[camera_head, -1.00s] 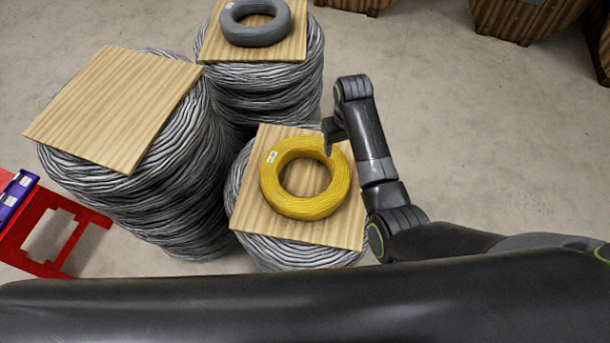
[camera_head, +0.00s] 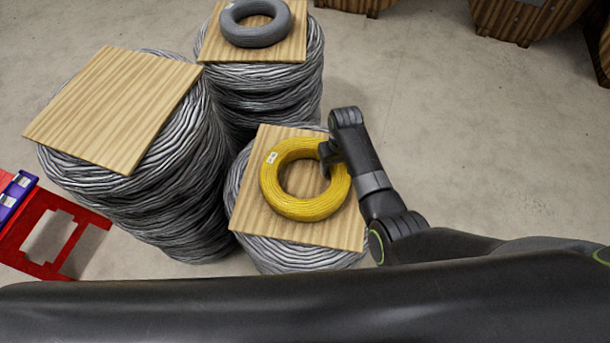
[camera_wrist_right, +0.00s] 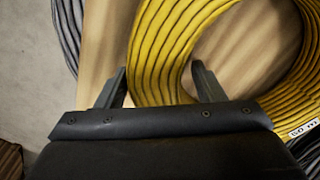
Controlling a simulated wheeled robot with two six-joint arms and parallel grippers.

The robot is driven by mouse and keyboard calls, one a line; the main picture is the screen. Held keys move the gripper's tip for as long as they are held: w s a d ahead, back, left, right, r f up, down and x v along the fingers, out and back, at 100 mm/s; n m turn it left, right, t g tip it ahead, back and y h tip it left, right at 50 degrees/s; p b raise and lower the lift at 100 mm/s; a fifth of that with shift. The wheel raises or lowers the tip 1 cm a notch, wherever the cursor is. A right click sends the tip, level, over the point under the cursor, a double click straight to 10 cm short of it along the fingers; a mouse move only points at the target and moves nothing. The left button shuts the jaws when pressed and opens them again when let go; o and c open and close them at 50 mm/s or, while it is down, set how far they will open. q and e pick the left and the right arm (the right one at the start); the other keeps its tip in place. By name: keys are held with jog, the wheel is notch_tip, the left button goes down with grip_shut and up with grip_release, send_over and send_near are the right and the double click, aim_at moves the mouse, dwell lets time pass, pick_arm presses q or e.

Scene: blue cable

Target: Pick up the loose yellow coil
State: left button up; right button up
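The yellow coil (camera_head: 285,203) lies flat on a square wooden board (camera_head: 258,218) on top of the front bundle of grey cable. My right gripper (camera_head: 327,165) is at the coil's upper right side in the head view. In the right wrist view my right gripper (camera_wrist_right: 160,85) is open, one finger on each side of the yellow coil's ring (camera_wrist_right: 160,60). One finger is over the board outside the ring and the other is at the hole. I cannot tell whether the fingers touch the coil. My left gripper is not in view.
A grey coil (camera_head: 256,32) lies on another board-topped cable bundle at the back. A taller bundle with a bare wooden board (camera_head: 115,108) stands at left. A red frame (camera_head: 50,232) is at far left. Wooden drums (camera_head: 525,18) stand at upper right. The floor at right is clear.

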grip_shut()
jog(key=shift+w+a+r, duration=0.1)
jog(key=shift+w, duration=0.05)
dwell(0.4)
jog(key=shift+r, duration=0.1)
